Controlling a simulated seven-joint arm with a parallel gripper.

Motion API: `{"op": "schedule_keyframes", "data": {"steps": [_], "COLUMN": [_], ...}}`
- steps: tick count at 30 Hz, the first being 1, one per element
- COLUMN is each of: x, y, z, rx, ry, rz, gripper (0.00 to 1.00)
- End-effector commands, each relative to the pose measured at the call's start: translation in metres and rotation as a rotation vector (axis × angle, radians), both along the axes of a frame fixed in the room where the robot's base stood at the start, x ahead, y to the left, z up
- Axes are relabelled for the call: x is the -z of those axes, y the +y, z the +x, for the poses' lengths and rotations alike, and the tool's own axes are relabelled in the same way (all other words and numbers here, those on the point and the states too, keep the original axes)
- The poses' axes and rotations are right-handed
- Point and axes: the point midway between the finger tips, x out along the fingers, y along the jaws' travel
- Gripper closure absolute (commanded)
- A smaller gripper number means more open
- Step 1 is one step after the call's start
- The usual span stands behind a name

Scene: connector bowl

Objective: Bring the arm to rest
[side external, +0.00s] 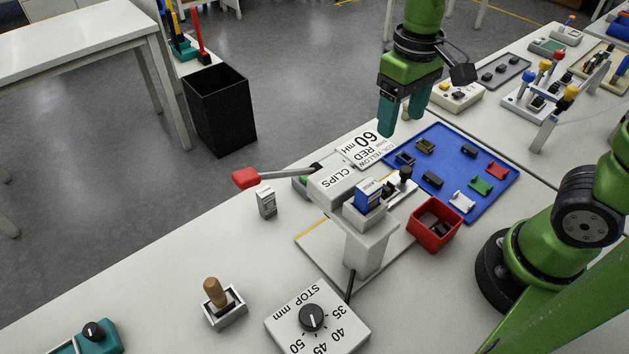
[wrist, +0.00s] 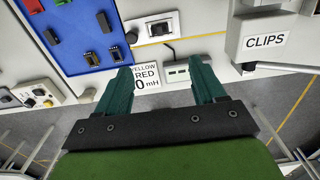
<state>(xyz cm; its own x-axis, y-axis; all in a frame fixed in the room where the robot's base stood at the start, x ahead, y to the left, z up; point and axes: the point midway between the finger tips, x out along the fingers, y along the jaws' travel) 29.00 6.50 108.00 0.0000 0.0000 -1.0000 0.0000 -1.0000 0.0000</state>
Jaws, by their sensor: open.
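My gripper (side external: 402,108) hangs above the far edge of the table, behind the blue mat. Its two teal fingers point down and stand apart with nothing between them. In the wrist view the gripper (wrist: 162,85) is also open and empty, with the table edge and the white label card (wrist: 147,78) beyond its fingertips. The card (side external: 366,146) reads "60 mH RED" in the side view. My gripper touches nothing that I can see.
The blue mat (side external: 452,204) holds several small connectors. A red bowl (side external: 434,224) with dark pieces stands at its near side. The CLIPS press (side external: 339,182) with a red-tipped lever stands left of it. A STOP mm dial box (side external: 318,318) sits in front. A black bin (side external: 220,110) stands on the floor.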

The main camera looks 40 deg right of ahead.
Motion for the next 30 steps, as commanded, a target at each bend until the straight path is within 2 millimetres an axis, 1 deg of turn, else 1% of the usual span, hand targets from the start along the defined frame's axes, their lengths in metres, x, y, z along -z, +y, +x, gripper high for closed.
{"op": "schedule_keyframes", "data": {"steps": [2, 5, 8, 15, 19, 23, 26, 30], "x": [-0.004, 0.001, -0.003, -0.025, -0.034, -0.041, -0.045, -0.045], "y": [0.000, 0.003, 0.000, -0.017, -0.025, -0.030, -0.032, -0.033], "z": [0.002, 0.001, -0.008, -0.035, -0.047, -0.054, -0.054, -0.054], "rx": [0.004, 0.020, 0.072, 0.247, 0.312, 0.337, 0.343, 0.343], "ry": [-0.010, -0.038, -0.131, -0.413, -0.526, -0.575, -0.593, -0.591], "rz": [0.001, 0.025, 0.083, 0.229, 0.275, 0.287, 0.287, 0.286], "gripper": [0.31, 0.31, 0.31, 0.31, 0.31, 0.31, 0.31, 0.31]}}
